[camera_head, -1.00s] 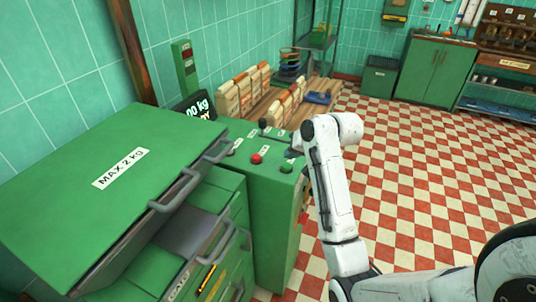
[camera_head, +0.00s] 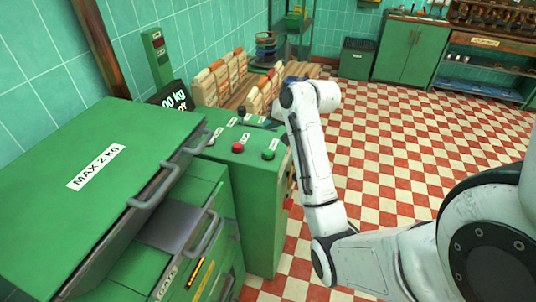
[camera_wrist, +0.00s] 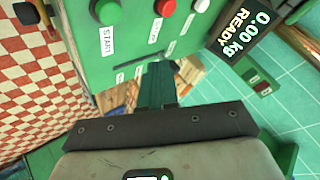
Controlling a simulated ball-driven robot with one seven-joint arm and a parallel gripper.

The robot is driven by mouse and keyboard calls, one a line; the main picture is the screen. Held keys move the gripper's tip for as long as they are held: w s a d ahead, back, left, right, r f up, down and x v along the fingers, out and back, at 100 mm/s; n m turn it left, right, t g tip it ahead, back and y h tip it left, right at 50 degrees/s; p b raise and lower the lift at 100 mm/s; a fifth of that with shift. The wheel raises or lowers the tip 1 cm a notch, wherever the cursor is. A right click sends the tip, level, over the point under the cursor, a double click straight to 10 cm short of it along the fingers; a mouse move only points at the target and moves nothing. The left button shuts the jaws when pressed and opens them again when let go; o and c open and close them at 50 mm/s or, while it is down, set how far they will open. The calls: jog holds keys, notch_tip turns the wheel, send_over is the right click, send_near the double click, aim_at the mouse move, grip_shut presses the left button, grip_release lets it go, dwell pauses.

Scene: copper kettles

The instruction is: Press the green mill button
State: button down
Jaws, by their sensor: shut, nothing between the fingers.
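The green mill button (camera_head: 268,155) sits on top of the green console, at its near right corner in the head view. In the wrist view it shows at the top edge as a green button (camera_wrist: 106,12) with a START label beside it. My gripper (camera_wrist: 158,82) is shut and empty, and its dark fingers point toward the console. In the head view my gripper (camera_head: 262,122) is partly hidden by my white arm, beyond the green button and apart from it. A red button (camera_head: 237,148) labelled STOP stands beside the green one.
A white button (camera_wrist: 200,5) and a black lever (camera_head: 241,113) share the console top. A display (camera_wrist: 245,40) reads 0.00 kg READY. A green cabinet (camera_head: 60,150) with metal handles stands at left. Packed bags (camera_head: 220,80) stand behind. The checkered floor at right is clear.

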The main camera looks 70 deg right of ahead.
jog(key=b, duration=0.5)
send_over(271, 153)
notch_tip(271, 153, down, 5)
jog(key=shift+f, duration=0.1)
jog(key=shift+f+b, duration=0.6)
jog(key=shift+f, duration=0.65)
jog(key=shift+f, duration=0.2)
dwell(0.6)
jog(key=shift+f, duration=0.2)
jog(key=shift+f, duration=0.55)
dwell(0.9)
jog(key=shift+r+p, duration=1)
jog(key=shift+p, duration=0.25)
